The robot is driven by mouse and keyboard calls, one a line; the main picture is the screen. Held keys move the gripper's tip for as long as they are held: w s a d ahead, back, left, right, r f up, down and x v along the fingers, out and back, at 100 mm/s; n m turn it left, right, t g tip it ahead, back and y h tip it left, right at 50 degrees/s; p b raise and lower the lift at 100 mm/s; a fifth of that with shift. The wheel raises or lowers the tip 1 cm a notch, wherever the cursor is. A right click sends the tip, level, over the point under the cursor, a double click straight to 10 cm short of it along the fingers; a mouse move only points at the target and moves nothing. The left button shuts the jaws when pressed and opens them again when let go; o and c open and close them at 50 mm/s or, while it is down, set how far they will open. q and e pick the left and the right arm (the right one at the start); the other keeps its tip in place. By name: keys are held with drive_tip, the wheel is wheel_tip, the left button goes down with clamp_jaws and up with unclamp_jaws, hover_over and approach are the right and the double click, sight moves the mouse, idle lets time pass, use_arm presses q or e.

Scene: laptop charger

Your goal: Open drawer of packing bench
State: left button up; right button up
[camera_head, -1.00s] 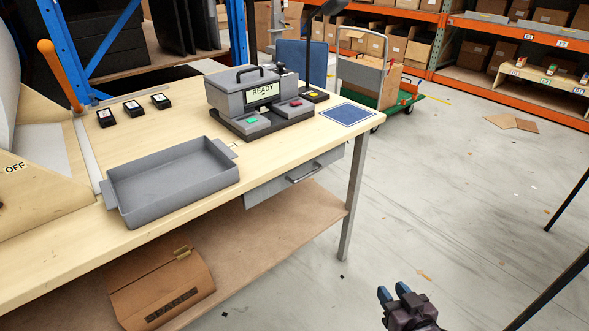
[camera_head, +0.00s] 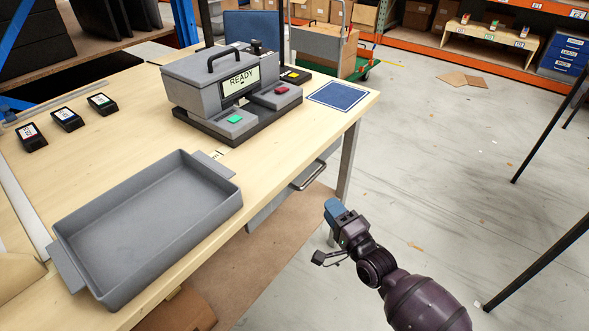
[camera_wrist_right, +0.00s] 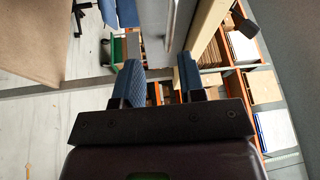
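The packing bench (camera_head: 262,135) has a light wood top. Its grey drawer (camera_head: 262,211) hangs under the front edge and looks shut, with a metal bar handle (camera_head: 308,176). My right gripper (camera_head: 334,211) is in front of the bench, just to the right of and below the handle, apart from it in the head view. In the right wrist view its two blue fingers (camera_wrist_right: 160,80) are spread with nothing clearly held between them. A grey panel, perhaps the drawer front, shows beyond the fingers there. My left gripper is out of view.
A grey tray (camera_head: 150,225) sits on the bench top near the front edge. A grey machine reading READY (camera_head: 215,90), a blue mat (camera_head: 338,95) and small black devices (camera_head: 67,119) stand behind. A bench leg (camera_head: 347,160) is close to my right gripper.

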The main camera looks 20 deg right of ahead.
sight(313, 177)
drive_tip(key=w+r+m, duration=0.1)
drive_tip(key=w, duration=0.2)
drive_tip(key=w+a, duration=0.1)
drive_tip(key=w, duration=0.2)
drive_tip(key=w+a+r+m+b, duration=0.1)
drive_tip(key=w, duration=0.2)
drive_tip(key=shift+w+a+r+m+t, duration=0.1)
drive_tip(key=shift+w+r+m+t, duration=0.2)
drive_tip(key=shift+w+r+t, duration=0.1)
drive_tip(key=shift+c, duration=0.5)
clamp_jaws()
